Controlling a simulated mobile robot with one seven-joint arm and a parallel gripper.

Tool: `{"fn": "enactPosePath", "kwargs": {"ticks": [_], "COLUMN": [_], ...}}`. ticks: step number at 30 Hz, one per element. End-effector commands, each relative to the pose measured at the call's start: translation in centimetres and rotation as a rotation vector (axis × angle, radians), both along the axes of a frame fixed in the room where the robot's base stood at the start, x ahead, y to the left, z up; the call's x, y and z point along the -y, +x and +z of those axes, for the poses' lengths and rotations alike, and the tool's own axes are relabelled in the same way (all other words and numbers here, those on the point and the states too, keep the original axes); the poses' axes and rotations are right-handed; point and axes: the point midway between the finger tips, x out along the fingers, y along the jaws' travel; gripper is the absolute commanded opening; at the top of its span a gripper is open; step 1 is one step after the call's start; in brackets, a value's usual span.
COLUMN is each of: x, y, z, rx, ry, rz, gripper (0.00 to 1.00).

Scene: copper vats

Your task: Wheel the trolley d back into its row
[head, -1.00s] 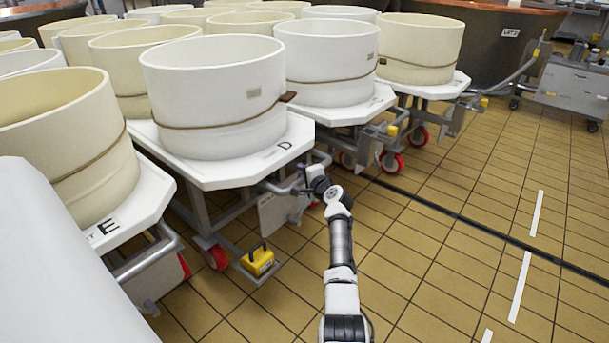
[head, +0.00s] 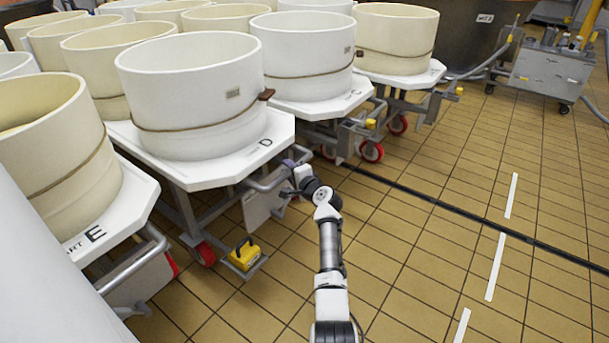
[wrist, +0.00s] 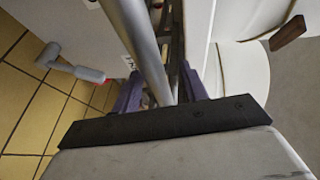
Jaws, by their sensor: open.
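Trolley D (head: 268,144) stands between trolleys C and E, with a white platform marked D and a large white vat (head: 190,100) on it. The vat has a brown band around it. A grey tubular handle (head: 262,184) is at the platform's front right. My gripper (head: 292,170) is at the right end of this handle. In the wrist view, the handle's bar (wrist: 143,45) runs between the purple fingers of my gripper (wrist: 160,92), which are apart. Whether either finger touches the bar cannot be told. A yellow pedal (head: 244,256) sits low at D's front.
Trolley C (head: 353,95) stands close on D's far right side. Trolley E (head: 130,200) stands close at the near left. More vats are packed behind. A grey wheeled cart (head: 545,75) is at the back right. The tiled floor (head: 420,260) to the right is clear, with a dark drain line.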

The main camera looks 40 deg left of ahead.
Motion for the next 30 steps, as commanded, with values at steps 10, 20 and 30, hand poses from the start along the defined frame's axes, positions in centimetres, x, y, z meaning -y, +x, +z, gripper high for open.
{"fn": "enactPosePath", "kwargs": {"ticks": [10, 20, 30], "x": [5.9, 8.8, 8.9], "y": [-2.5, -3.7, -3.8], "z": [1.7, 2.0, 1.9], "rx": [-0.001, 0.002, 0.003], "ry": [0.0, 0.001, 0.001], "rz": [-0.001, -0.001, 0.001], "gripper": [0.43, 0.43, 0.43]}}
